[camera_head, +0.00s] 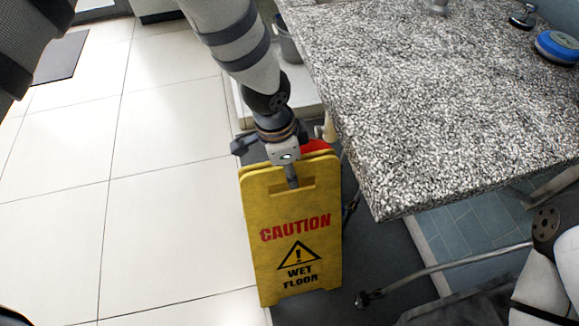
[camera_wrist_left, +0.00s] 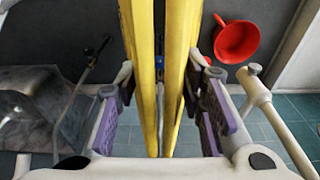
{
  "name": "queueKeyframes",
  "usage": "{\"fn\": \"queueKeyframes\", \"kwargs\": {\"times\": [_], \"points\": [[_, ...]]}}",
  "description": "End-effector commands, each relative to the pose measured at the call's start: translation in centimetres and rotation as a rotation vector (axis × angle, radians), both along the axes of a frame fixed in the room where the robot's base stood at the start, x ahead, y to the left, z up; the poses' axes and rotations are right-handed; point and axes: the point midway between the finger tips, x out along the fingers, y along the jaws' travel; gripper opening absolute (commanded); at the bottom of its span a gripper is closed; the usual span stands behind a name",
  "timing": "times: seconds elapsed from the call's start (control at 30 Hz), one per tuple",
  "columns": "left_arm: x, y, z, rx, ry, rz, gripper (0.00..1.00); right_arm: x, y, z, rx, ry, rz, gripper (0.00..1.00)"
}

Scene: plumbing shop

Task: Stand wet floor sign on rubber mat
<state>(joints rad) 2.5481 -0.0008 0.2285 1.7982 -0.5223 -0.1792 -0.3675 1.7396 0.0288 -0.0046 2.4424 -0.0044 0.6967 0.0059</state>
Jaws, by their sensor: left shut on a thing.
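The yellow wet floor sign (camera_head: 293,238) is upright in the middle of the head view, its red and black lettering facing me. Its two panels are close together, nearly folded. My left gripper (camera_head: 291,172) reaches down from above and is shut on the sign at its top, by the handle slot. In the left wrist view the sign's two yellow panels (camera_wrist_left: 148,60) run between the purple-padded fingers (camera_wrist_left: 160,118). A dark mat (camera_head: 61,58) lies flat on the pale tiles at the upper left, well away from the sign. My right gripper is not clearly visible.
A speckled stone counter (camera_head: 440,110) fills the upper right, its near corner close beside the sign. A grey rod (camera_head: 450,269) crosses the lower right. Pale tiled floor (camera_head: 165,130) is clear at left.

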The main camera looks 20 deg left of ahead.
Motion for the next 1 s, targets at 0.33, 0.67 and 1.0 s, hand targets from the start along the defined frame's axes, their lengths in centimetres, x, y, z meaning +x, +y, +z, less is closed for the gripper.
{"fn": "queueKeyframes", "kwargs": {"times": [0.33, 0.67, 1.0], "points": [[0.1, 0.0, -0.2, 0.0, -0.003, -0.001, 0.4, 0.0, 0.0, 0.0, 0.0, 0.0, 0.0, 0.0], [0.1, 0.0, -0.1, 0.0, -0.003, -0.001, 0.56, 0.0, 0.0, 0.0, 0.0, 0.0, 0.0, 0.0], [-0.3, 0.8, 7.1, -0.002, -0.01, 0.0, 0.56, 0.9, 0.0, 1.5, 0.0, -0.028, 0.0, 0.0]]}}
